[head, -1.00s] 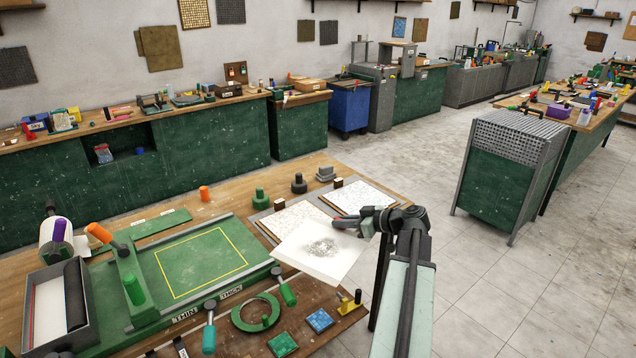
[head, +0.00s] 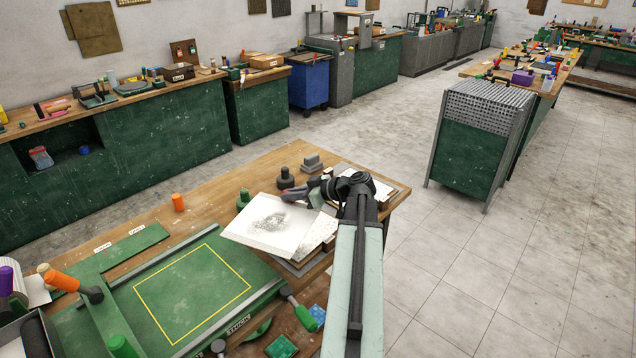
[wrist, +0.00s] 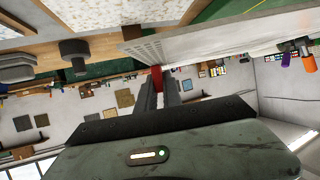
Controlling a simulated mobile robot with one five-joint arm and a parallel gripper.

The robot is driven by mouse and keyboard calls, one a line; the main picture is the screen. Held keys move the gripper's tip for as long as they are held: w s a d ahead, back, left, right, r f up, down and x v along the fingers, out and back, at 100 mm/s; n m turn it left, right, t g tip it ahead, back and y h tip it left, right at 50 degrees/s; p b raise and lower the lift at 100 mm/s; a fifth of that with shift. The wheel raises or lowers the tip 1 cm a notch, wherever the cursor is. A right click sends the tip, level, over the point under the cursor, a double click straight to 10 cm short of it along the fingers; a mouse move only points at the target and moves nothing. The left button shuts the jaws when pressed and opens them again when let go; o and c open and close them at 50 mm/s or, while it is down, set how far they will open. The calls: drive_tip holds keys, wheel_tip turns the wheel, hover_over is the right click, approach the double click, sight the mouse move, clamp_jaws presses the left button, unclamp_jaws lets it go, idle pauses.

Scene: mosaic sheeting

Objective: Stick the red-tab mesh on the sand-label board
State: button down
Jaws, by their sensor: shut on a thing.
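My gripper (head: 290,197) is shut on the red tab (wrist: 157,73) at the edge of a thin white mesh sheet (head: 285,238). The sheet has a grey speckled patch and is held in the air, tilted, over the bench. In the wrist view it is a pale panel (wrist: 150,50) seen nearly edge-on. A speckled board (head: 325,231) lies below it, mostly hidden by the sheet. A second speckled board (head: 382,190) lies to the right, partly behind my arm. Both show at the top of the wrist view. I cannot read any sand label.
A green press bed (head: 250,266) with a yellow outline lies left of the boards. Dark and green knobbed weights (head: 286,178) and a grey stepped block (head: 311,162) stand behind. An orange cylinder (head: 178,202) is farther left. Green and blue tiles lie in front.

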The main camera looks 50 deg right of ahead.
drive_tip(key=s+d+f+m+h+b, duration=0.1)
drive_tip(key=s+d+m+h, duration=0.1)
drive_tip(key=d, duration=0.9)
drive_tip(key=shift+d+m+t+h, duration=0.2)
drive_tip(key=shift+m+t+h, duration=0.1)
drive_tip(key=shift+m+h, duration=0.65)
drive_tip(key=shift+s+f, duration=0.1)
drive_tip(key=shift+f, duration=0.05)
wheel_tip(320, 180, down, 8)
drive_tip(key=b, duration=0.8)
drive_tip(key=shift+f, duration=0.1)
drive_tip(key=shift+f+b, duration=0.15)
drive_tip(key=shift+b, duration=0.2)
drive_tip(key=c, duration=1.4)
unclamp_jaws()
drive_tip(key=shift+c, duration=0.2)
drive_tip(key=shift+a, duration=0.1)
